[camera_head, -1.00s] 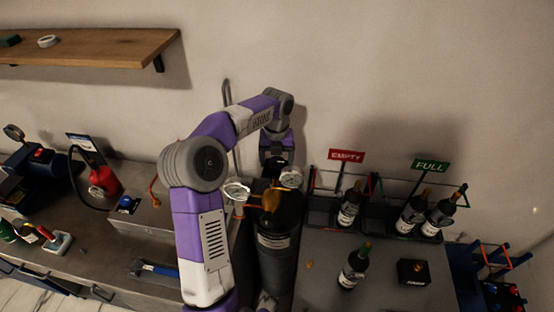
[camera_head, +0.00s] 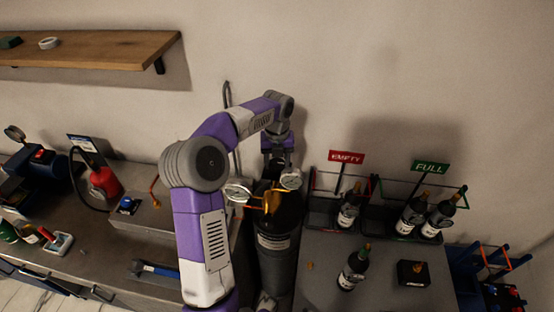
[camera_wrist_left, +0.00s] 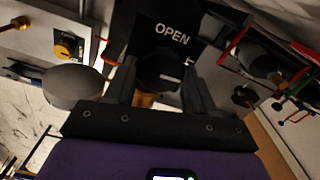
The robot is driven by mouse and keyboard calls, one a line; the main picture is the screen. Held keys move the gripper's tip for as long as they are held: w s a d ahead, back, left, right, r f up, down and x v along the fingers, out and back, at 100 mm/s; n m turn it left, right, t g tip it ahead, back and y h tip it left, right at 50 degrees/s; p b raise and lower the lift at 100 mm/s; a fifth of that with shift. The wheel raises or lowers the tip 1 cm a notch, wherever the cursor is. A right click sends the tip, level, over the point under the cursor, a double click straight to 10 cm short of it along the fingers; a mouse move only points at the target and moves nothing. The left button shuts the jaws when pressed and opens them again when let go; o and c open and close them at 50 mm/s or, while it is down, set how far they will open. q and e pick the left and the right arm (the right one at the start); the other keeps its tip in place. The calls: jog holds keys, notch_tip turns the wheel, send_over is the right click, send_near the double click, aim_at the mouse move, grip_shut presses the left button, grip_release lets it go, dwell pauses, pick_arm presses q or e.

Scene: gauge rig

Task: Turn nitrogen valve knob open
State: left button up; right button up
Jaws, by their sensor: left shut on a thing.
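The nitrogen valve knob is a dark round knob (camera_wrist_left: 160,72) with a white mark, seen in the left wrist view in front of a black plate marked OPEN (camera_wrist_left: 172,33). The fingers of my left gripper (camera_wrist_left: 161,88) lie on both sides of the knob and are shut on it. In the head view my left gripper (camera_head: 277,160) reaches down from above behind the brass regulator (camera_head: 270,202), over the dark gas cylinder (camera_head: 276,250). The knob cannot be made out clearly there. My right gripper is not in view.
Two round gauges (camera_head: 238,191) flank the regulator close to the gripper. To the right, racks under EMPTY (camera_head: 346,157) and FULL (camera_head: 430,166) signs hold bottles. One bottle (camera_head: 354,267) and a black box (camera_head: 413,273) stand on the right bench.

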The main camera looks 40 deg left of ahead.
aim_at(277, 163)
pick_arm(q)
jog(key=n+p, duration=0.2)
jog(key=n, duration=0.1)
jog(key=shift+r+n, duration=0.15)
jog(key=shift+n, duration=0.25)
jog(key=n+p, duration=0.1)
jog(key=n, duration=0.2)
jog(key=shift+n+p, duration=0.3)
jog(key=n+p, duration=0.1)
jog(key=n, duration=0.3)
jog(key=shift+w+n, duration=0.1)
jog(key=shift+n, duration=0.2)
jog(key=shift+n+p, duration=0.3)
jog(key=shift+n, duration=2.3)
jog(key=o, duration=1)
jog(key=shift+o, duration=0.2)
notch_tip(277, 163, up, 7)
jog(key=shift+r, duration=0.15)
